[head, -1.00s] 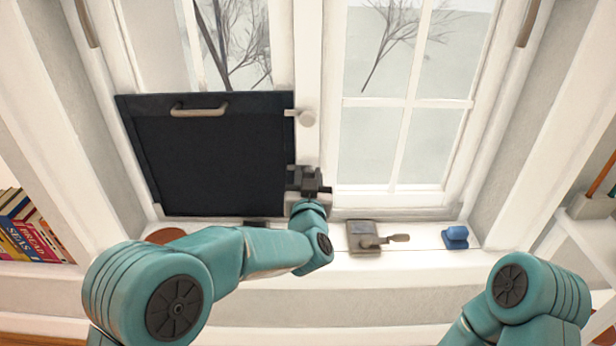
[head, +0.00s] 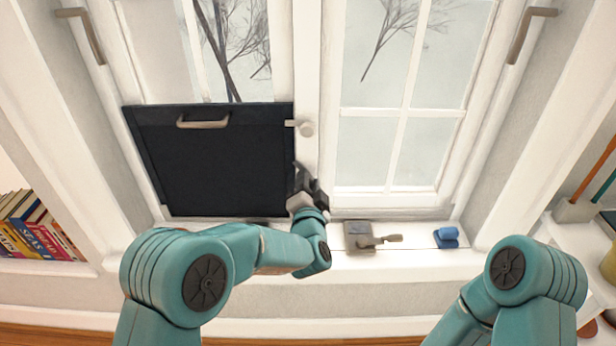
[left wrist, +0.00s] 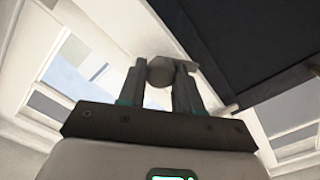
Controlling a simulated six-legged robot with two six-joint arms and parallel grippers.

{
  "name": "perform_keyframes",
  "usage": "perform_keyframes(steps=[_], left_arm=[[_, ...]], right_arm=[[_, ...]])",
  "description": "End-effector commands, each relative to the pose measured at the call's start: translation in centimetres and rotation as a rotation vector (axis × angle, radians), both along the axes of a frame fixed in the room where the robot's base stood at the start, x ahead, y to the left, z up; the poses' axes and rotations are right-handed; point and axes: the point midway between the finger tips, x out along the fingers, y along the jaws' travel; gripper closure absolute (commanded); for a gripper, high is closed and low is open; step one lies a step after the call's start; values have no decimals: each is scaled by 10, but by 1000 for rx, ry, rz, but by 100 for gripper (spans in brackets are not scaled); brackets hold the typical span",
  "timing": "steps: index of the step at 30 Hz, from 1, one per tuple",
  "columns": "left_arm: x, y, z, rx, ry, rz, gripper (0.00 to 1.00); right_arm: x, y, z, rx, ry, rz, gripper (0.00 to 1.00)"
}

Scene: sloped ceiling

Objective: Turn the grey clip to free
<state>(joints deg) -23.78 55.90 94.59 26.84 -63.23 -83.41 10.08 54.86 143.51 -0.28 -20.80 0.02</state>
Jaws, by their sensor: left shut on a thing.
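A dark panel (head: 210,160) with a beige handle (head: 203,122) covers the lower part of the left window. A pale clip (head: 305,128) at its upper right edge has its tab toward the panel. My left gripper (head: 306,178) is lower down, at the panel's right edge. In the left wrist view my left gripper (left wrist: 161,78) is shut on the grey clip (left wrist: 159,72), a round knob with a flat tab pointing right, toward the dark panel's edge. In the head view the gripper hides most of this clip. My right gripper is out of view.
A grey latch plate with a lever (head: 368,238) and a blue block (head: 446,237) are on the sill, right of my left gripper. Books (head: 38,228) stand at far left. Shelves with objects are at far right.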

Motion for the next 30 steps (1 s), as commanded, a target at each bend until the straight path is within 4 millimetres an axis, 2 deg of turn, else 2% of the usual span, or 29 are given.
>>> perform_keyframes(steps=[3, 15, 21, 30], left_arm=[[0, 0, 2, 110, 3, -1, 97], [0, -1, -1, 457, 3, -1, 97], [0, -1, -2, 579, 2, 0, 97], [0, -1, -2, 674, 2, 0, 97]], right_arm=[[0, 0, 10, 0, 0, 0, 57], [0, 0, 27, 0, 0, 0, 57], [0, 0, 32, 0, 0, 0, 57], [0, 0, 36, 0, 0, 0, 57]])
